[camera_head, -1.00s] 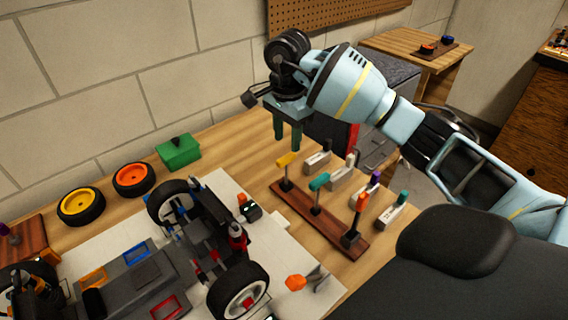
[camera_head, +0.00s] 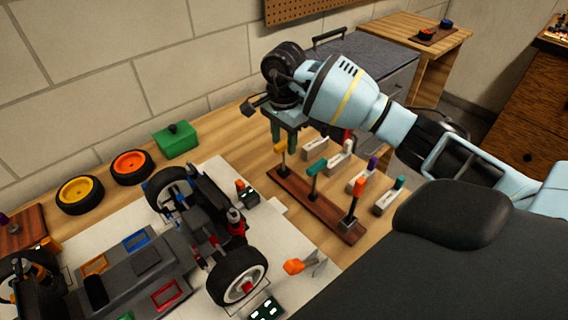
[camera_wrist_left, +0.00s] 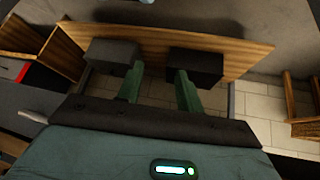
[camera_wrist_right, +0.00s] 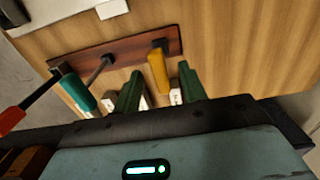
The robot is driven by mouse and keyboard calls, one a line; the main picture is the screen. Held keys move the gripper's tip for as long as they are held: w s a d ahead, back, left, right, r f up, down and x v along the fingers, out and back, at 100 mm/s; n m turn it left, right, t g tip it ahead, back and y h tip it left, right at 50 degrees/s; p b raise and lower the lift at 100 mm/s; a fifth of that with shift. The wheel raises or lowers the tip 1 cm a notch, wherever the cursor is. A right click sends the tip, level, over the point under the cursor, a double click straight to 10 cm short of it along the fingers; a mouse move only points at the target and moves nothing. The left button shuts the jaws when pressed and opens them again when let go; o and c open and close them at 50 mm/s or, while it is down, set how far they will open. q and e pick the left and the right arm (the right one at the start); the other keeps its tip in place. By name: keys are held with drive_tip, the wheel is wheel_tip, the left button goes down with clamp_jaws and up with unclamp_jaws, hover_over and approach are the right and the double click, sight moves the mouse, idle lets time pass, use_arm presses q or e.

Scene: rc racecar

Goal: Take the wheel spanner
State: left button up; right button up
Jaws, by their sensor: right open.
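A dark wooden rack (camera_head: 318,205) holds three upright tools with yellow (camera_head: 281,148), teal (camera_head: 317,166) and orange (camera_head: 358,188) handles. I cannot tell for sure which is the wheel spanner. My right gripper (camera_head: 284,138) is open, pointing down over the rack's far end at the yellow-handled tool. In the right wrist view, the yellow handle (camera_wrist_right: 157,72) stands between the lines of the two green fingers (camera_wrist_right: 160,78), apart from both. The teal handle (camera_wrist_right: 76,88) is left of them. My left gripper (camera_wrist_left: 158,80) shows only in its wrist view, open and empty.
Grey holders with coloured tools (camera_head: 362,182) stand close to the rack's right. A partly built car (camera_head: 160,260) lies on a white sheet at left. Loose wheels (camera_head: 80,194) and a green box (camera_head: 176,140) are along the wall.

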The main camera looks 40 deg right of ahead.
wheel_tip(320, 180, down, 2)
clamp_jaws()
idle(0.4)
drive_tip(key=shift+r, duration=0.1)
drive_tip(key=shift+r, duration=0.6)
wheel_tip(320, 180, up, 2)
drive_tip(key=shift+r, duration=0.2)
drive_tip(key=s+a, duration=0.3)
drive_tip(key=s, duration=0.4)
drive_tip(key=s+a+r, duration=0.1)
drive_tip(key=s+a, duration=0.2)
drive_tip(key=s, duration=0.4)
drive_tip(key=shift+s+b, duration=0.4)
drive_tip(key=shift+b, duration=0.05)
